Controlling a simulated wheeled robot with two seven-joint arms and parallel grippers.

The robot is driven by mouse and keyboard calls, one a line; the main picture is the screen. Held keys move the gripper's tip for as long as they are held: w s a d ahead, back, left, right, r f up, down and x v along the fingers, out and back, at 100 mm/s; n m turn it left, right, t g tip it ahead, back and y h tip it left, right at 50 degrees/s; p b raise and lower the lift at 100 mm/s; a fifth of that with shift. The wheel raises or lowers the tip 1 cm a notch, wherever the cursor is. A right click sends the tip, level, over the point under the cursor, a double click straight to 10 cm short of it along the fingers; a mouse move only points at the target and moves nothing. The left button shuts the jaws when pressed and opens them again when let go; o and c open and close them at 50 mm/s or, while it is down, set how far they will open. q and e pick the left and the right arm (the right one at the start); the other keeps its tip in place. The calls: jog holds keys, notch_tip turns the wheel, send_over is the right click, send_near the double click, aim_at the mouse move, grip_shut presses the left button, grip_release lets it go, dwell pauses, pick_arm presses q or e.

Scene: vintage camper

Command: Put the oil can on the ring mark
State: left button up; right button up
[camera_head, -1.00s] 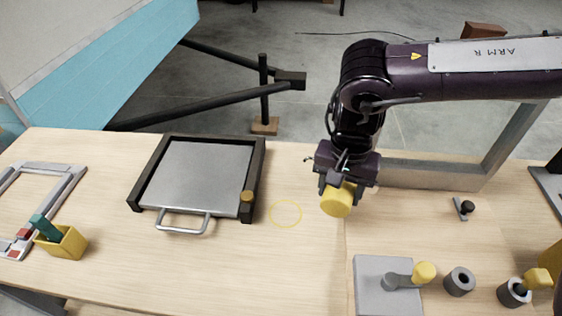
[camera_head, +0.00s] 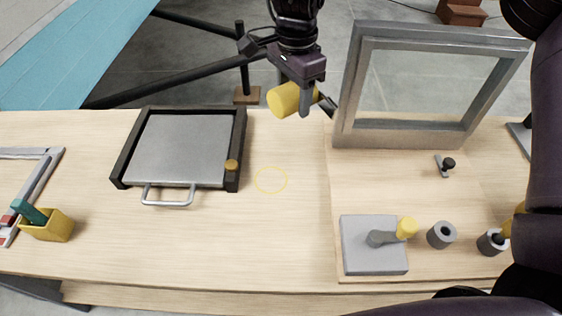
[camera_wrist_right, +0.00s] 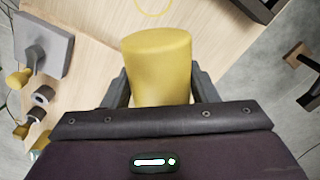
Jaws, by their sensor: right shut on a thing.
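The oil can is a yellow cylinder (camera_head: 284,100) held in my right gripper (camera_head: 301,100). In the head view it is tilted and up above the back edge of the table. A dark, thin part sticks out on the right side of the gripper. In the right wrist view the yellow can (camera_wrist_right: 158,65) sits between the two fingers (camera_wrist_right: 162,88), which are shut on it. The ring mark (camera_head: 271,180) is a thin yellow circle on the bare wood, and nothing stands on it. Part of it shows at the top of the right wrist view (camera_wrist_right: 153,6). My left gripper is out of view.
A dark-framed tray with a metal plate (camera_head: 185,150) lies left of the ring. A grey block with a yellow-tipped lever (camera_head: 375,255), a grey collar (camera_head: 441,235) and a small dark knob (camera_head: 447,163) are right. A grey window frame (camera_head: 349,90) stands behind. A yellow cup (camera_head: 52,227) stands far left.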

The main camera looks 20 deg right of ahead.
jog(key=p, duration=0.1)
send_over(291, 166)
notch_tip(291, 166, down, 15)
jog(key=shift+f, duration=0.1)
notch_tip(291, 166, down, 3)
jog(key=shift+p, duration=0.55)
jog(key=shift+w+f, duration=0.1)
jog(key=shift+f, duration=0.2)
jog(key=shift+f, duration=0.2)
jog(key=o, duration=1.1)
